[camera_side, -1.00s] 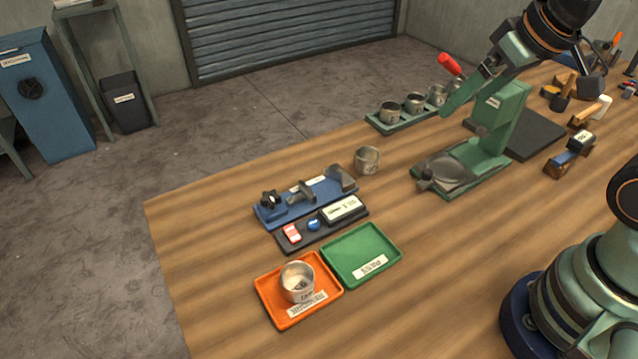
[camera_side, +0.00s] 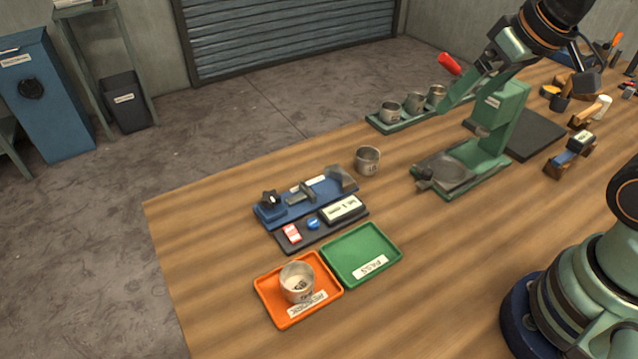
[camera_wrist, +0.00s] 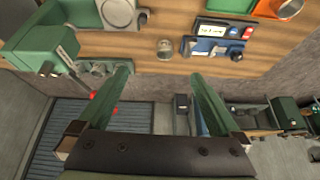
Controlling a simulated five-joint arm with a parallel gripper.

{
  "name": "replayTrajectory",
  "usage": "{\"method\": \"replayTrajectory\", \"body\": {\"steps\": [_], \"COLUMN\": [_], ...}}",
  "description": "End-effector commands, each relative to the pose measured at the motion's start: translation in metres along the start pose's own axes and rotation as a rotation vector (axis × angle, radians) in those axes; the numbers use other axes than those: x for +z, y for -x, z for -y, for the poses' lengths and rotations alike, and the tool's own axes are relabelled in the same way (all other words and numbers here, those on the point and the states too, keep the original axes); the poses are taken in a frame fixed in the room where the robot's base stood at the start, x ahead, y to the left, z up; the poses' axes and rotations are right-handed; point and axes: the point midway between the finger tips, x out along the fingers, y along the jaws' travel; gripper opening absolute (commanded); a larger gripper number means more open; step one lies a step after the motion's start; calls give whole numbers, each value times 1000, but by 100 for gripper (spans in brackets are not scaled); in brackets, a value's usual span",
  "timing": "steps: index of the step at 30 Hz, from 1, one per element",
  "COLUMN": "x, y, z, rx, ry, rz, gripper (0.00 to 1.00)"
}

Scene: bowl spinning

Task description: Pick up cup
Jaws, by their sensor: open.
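A metal cup (camera_side: 368,160) stands upright on the bare wood, right of the blue fixture; it also shows in the wrist view (camera_wrist: 165,48). Another metal cup (camera_side: 297,282) stands in the orange tray (camera_side: 265,294). Several similar cups (camera_side: 390,112) stand in a green rack (camera_side: 392,127) at the table's far edge; part of the row is hidden behind my gripper.
The green press (camera_side: 500,118) with a red-tipped lever (camera_side: 449,64) stands close to my gripper. Tools crowd the right back. The front middle is clear.

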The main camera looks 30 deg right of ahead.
Motion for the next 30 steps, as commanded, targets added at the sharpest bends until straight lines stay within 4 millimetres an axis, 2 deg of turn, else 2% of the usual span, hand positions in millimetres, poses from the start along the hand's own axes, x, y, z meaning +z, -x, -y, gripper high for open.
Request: {"method": "replayTrajectory", "body": {"steps": [8, 14, 21, 30], "x": [-39, -70, -97, -107], "y": [-20, -51, -105, -177], "z": [7, 13, 22, 31], "rx": [22, 81, 198, 376], "ry": [-409, -778, -1214, -1674], "rz": [112, 194, 271, 308], "gripper": [100, 100, 100, 100]}}
